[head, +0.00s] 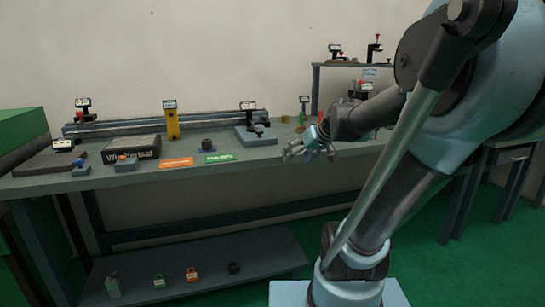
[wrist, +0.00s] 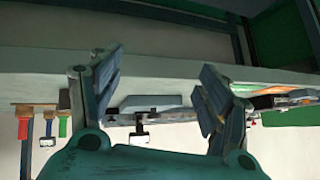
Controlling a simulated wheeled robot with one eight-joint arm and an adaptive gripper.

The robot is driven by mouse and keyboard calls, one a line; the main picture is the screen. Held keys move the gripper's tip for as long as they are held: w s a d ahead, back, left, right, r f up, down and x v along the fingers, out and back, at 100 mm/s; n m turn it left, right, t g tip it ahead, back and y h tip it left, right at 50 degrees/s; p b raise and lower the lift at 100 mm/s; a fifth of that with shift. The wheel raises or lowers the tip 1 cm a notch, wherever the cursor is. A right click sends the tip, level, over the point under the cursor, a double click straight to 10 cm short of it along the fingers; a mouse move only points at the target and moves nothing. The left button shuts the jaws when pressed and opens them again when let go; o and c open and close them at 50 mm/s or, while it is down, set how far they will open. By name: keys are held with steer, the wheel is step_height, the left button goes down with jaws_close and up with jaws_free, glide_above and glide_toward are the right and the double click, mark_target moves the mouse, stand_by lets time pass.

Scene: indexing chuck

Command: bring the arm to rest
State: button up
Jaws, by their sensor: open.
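My gripper (head: 308,147) is open and empty in the head view, at the end of my folded arm. It hangs above and just in front of the bench's front edge, to the right of the green label. In the wrist view my gripper (wrist: 158,90) shows its two dark finger pads spread wide with nothing between them. The bench (head: 253,167) runs across the head view behind the gripper. Part of the bench's right side is hidden behind my arm.
On the bench are a black box (head: 131,149), a yellow upright block (head: 172,123), an orange label (head: 176,162), a green label (head: 219,157) and a grey plate fixture (head: 256,135). A lower shelf (head: 215,282) carries several small parts. Open green floor (head: 410,245) lies at right.

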steer(key=s+d+f+m+g+h, duration=0.2)
steer(key=s+d+f, duration=0.3)
steer(key=s, duration=0.5)
steer(key=s+d+f+m+g+h, duration=0.2)
steer(key=s+d+f, duration=0.3)
steer(key=s+f, duration=0.5)
steer(key=shift+h, duration=0.9)
steer(key=shift+a, duration=0.1)
steer(key=shift+w+f+g, duration=0.2)
steer(key=shift+w+g, duration=0.1)
steer(key=shift+w, duration=0.15)
